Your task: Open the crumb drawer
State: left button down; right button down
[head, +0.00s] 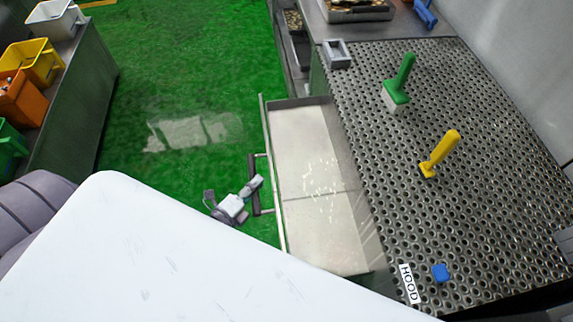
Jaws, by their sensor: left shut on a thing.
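The crumb drawer (288,150) stands pulled out from under the perforated worktop, toward the left. Its pale inside shows, with small light specks on the bottom. A dark bar handle (253,170) is fixed along its front edge. My left gripper (252,187) is at this handle from the left and is shut on it; the exact contact is small in the picture. My right gripper is not in view.
Coloured bins (38,62) line the left bench. Green floor (185,80) between is clear.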

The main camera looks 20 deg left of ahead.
pick_arm(q)
jog(key=s+a, duration=0.5)
jog(key=a, duration=0.2)
jog(key=shift+a, duration=0.25)
jog(key=c, duration=1)
grip_release()
jog(key=shift+s, duration=0.15)
jog(key=v, duration=1.2)
jog(key=shift+d+f, duration=0.1)
